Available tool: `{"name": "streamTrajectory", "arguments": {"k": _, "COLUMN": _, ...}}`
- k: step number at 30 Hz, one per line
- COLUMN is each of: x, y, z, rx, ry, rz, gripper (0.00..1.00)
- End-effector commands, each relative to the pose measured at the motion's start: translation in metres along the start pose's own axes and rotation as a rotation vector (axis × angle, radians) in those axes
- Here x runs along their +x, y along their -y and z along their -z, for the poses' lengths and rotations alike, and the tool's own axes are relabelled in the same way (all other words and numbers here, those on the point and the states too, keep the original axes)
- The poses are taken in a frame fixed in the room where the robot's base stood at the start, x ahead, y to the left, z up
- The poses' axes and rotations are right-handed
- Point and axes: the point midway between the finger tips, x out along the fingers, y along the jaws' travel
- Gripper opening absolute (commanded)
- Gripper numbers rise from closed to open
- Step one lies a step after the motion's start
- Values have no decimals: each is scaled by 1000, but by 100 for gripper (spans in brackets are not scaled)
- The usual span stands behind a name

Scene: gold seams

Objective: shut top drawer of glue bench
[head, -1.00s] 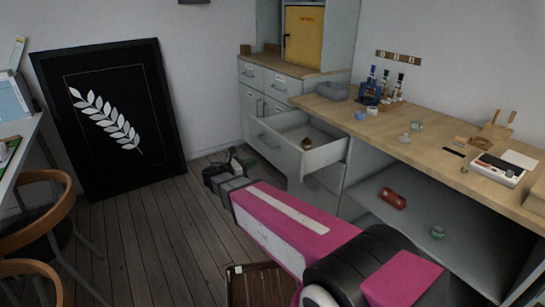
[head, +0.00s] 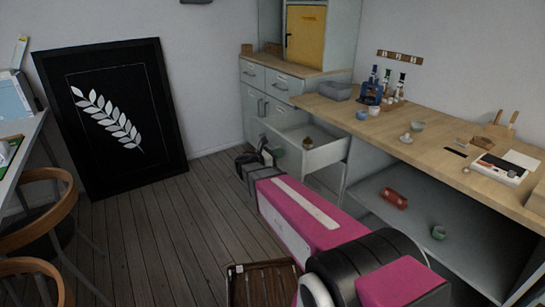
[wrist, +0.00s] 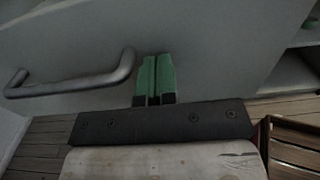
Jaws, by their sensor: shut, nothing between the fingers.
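The top drawer (head: 318,157) of the glue bench stands pulled out below the wooden worktop. A small brown item (head: 308,143) lies inside it. In the wrist view the pale drawer front (wrist: 215,50) fills most of the picture, with its grey bar handle (wrist: 75,85) to the left of the fingers. My gripper (head: 268,150) is at the drawer front in the head view. Its green fingertips (wrist: 155,75) are together and empty, close against the front beside the handle; I cannot tell whether they touch it.
The worktop (head: 400,130) carries bottles, cups and a tool block. An open shelf below holds a red roll (head: 394,198) and a green cup (head: 438,232). A slatted wooden crate (head: 262,283) stands on the floor beneath my arm.

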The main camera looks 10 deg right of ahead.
Motion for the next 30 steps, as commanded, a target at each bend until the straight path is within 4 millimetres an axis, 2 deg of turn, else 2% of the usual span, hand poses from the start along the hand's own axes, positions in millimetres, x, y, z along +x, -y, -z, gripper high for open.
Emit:
{"name": "streamTrajectory", "arguments": {"k": 17, "x": 8, "y": 0, "z": 0, "rx": 0, "ry": -1, "rz": 0, "gripper": 0}}
{"name": "streamTrajectory", "arguments": {"k": 23, "x": 34, "y": 0, "z": 0, "rx": 0, "ry": -1, "rz": 2, "gripper": 0}}
{"name": "streamTrajectory", "arguments": {"k": 30, "x": 93, "y": -1, "z": 1, "rx": 0, "ry": 0, "rz": 4, "gripper": 0}}
